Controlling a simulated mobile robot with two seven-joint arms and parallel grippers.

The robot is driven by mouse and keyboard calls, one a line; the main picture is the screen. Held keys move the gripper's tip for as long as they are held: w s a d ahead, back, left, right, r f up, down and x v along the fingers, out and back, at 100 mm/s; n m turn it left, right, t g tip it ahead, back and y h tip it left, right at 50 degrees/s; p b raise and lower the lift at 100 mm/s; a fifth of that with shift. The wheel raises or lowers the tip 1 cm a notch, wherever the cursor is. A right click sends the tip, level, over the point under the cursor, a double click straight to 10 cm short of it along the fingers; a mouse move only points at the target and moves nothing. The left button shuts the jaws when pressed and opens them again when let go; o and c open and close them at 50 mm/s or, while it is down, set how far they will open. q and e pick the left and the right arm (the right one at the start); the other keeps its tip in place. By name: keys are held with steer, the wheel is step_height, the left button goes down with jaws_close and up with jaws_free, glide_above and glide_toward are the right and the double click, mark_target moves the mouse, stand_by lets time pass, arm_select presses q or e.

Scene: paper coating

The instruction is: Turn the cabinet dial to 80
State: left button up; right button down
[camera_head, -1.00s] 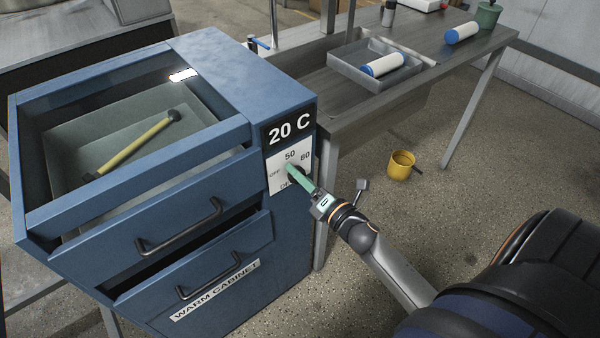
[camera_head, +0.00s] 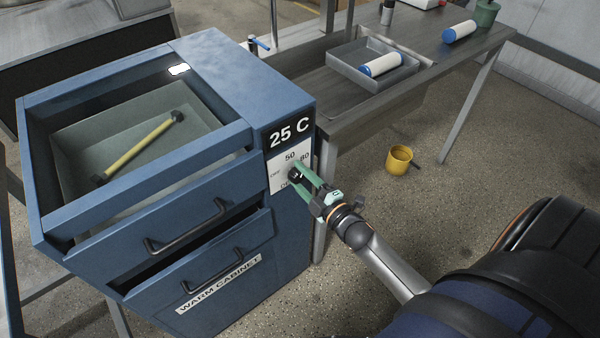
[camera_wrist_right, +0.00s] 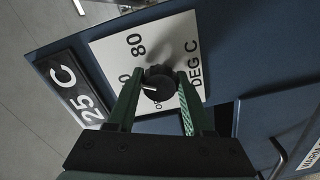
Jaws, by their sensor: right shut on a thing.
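The blue warm cabinet (camera_head: 225,85) stands at the left with a white dial plate (camera_head: 279,183) on its front, marked OFF, 50, 80 and DEG C. The black dial (camera_head: 295,174) is on this plate; it also shows in the right wrist view (camera_wrist_right: 158,84). Its white mark seems to point toward the partly hidden 50. The display (camera_head: 289,134) above reads 25 C. My right gripper (camera_head: 303,174) has its green fingers on both sides of the dial, shut on it; they also show in the wrist view (camera_wrist_right: 158,92). My left gripper is not in view.
Two cabinet drawers with black handles (camera_head: 188,228) are partly open beside the dial. A tray with a yellow-handled tool (camera_head: 140,148) shows inside the cabinet top. A metal table (camera_head: 345,108) stands right behind, and a yellow mug (camera_head: 399,160) is on the floor.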

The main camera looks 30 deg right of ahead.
steer(key=m+p, duration=0.1)
steer(key=m, duration=0.3)
steer(key=shift+m, duration=0.3)
steer(key=shift+f+m+p, duration=0.1)
steer(key=shift+m+p, duration=0.55)
steer(key=shift+m, duration=1.25)
steer(key=shift+c, duration=1.5)
jaws_free()
steer(key=shift+s, duration=0.1)
steer(key=s, duration=1.2)
steer(key=shift+s+d, duration=0.2)
steer(key=shift+d, duration=0.25)
steer(key=shift+a, duration=0.1)
